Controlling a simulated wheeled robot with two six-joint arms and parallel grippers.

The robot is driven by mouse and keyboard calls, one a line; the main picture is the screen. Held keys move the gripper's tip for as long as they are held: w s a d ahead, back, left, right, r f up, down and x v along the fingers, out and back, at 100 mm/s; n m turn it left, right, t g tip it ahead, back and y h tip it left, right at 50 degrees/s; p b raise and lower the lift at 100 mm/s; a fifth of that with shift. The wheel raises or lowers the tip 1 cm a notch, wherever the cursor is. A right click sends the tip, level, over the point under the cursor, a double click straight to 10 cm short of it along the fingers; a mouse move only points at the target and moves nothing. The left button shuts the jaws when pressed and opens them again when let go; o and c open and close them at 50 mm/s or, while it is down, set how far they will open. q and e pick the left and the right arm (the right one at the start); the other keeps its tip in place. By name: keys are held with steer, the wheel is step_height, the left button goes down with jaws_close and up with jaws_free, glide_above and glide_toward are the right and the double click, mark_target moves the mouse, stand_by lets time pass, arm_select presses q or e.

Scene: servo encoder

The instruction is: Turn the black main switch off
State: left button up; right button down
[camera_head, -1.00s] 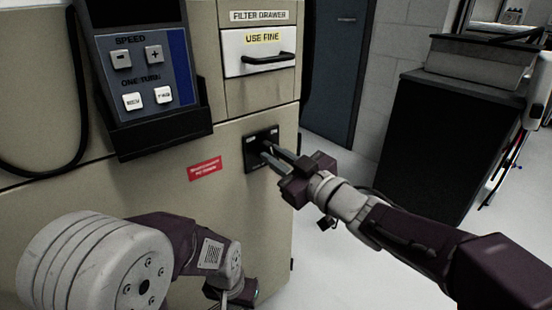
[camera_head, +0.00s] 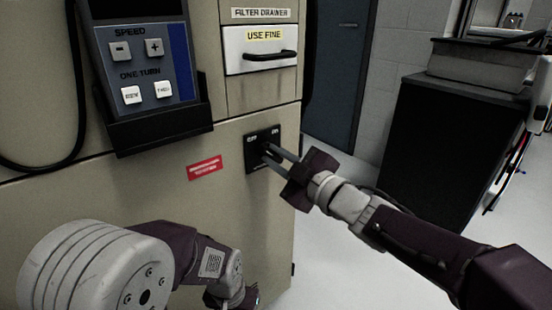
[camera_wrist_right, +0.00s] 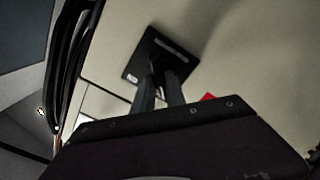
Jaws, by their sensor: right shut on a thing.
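The black main switch (camera_head: 257,153) is a small black plate with a black handle on the beige cabinet front, below the filter drawer. Small white labels show at its top left and top right. My right gripper (camera_head: 272,155) reaches it from the right, with its two fingers around the handle and shut on it. In the right wrist view the fingers (camera_wrist_right: 161,92) meet the switch plate (camera_wrist_right: 152,55), and they hide most of the handle. The handle's exact position cannot be told. My left arm shows at the lower left; its gripper fingers are not visible.
A red label (camera_head: 205,168) is left of the switch. A control panel (camera_head: 143,70) with speed and turn buttons juts out at upper left. A drawer with a black handle (camera_head: 270,57) is above. A dark cabinet (camera_head: 440,145) stands at right, with clear floor between.

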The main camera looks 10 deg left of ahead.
steer(key=shift+f, duration=0.1)
steer(key=c, duration=1.4)
jaws_free()
steer(key=shift+o, duration=0.2)
steer(key=p+v, duration=0.3)
steer(key=v, duration=0.6)
steer(key=shift+p, duration=0.35)
steer(key=shift+d, duration=0.1)
